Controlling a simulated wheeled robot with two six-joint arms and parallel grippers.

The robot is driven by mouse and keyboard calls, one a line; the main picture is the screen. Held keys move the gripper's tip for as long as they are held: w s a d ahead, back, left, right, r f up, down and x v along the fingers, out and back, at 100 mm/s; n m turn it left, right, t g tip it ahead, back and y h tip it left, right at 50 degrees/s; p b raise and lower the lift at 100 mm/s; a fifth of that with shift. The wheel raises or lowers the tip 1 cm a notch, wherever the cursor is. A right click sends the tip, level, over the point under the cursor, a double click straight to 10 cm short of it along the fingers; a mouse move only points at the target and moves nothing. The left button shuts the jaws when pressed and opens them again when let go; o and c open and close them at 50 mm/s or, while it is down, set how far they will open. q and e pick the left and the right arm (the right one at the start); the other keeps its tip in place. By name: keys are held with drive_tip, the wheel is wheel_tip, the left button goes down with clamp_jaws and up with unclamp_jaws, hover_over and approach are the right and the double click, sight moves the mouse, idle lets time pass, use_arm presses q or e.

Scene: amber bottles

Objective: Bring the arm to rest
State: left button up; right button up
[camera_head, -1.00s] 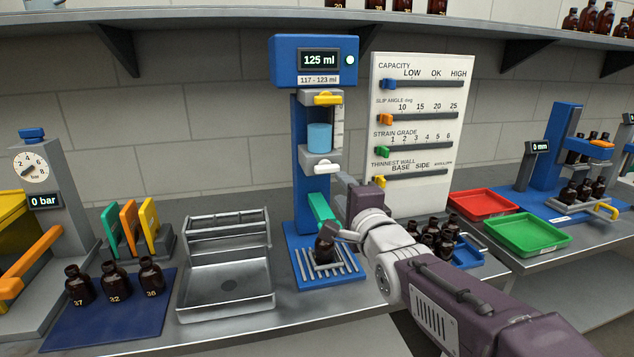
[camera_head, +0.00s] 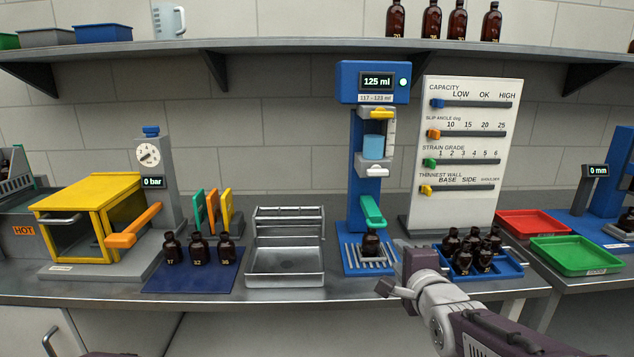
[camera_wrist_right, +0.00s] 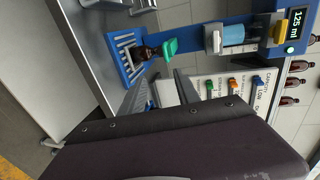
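My right gripper (camera_head: 391,268) is in front of the blue filling station (camera_head: 365,195), off to the right of its slotted base. In the right wrist view its two fingers (camera_wrist_right: 162,84) stand apart with nothing between them. A dark amber bottle (camera_head: 371,246) stands upright on the slotted base, under the green lever (camera_head: 371,211); the bottle also shows in the right wrist view (camera_wrist_right: 147,53). The gripper is clear of it. The station's display reads 125 ml. My left gripper is not in view.
A blue tray (camera_head: 513,269) with several amber bottles lies close beyond my right arm. A metal basin (camera_head: 286,268) and a blue mat (camera_head: 190,283) with three bottles are to the left. Green (camera_head: 575,262) and red (camera_head: 532,223) trays lie right. Floor space in front is free.

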drive_tip(key=s+f+n+g, duration=0.3)
drive_tip(key=s+f+g, duration=0.15)
drive_tip(key=f, duration=0.55)
drive_tip(key=s+f+n+g, duration=0.4)
drive_tip(key=s+f, duration=0.2)
drive_tip(key=f, duration=0.5)
drive_tip(key=s+f+n+g, duration=0.3)
drive_tip(key=s+n, duration=0.2)
drive_tip(key=s, duration=0.2)
drive_tip(key=s+f+n+g, duration=0.3)
drive_tip(key=s+f+n, duration=0.1)
drive_tip(key=s, duration=0.3)
use_arm(q)
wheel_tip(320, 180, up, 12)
drive_tip(key=p, duration=1.2)
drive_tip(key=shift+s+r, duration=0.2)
use_arm(e)
wheel_tip(320, 180, up, 12)
drive_tip(key=n, duration=0.1)
drive_tip(key=shift+w+r, duration=0.2)
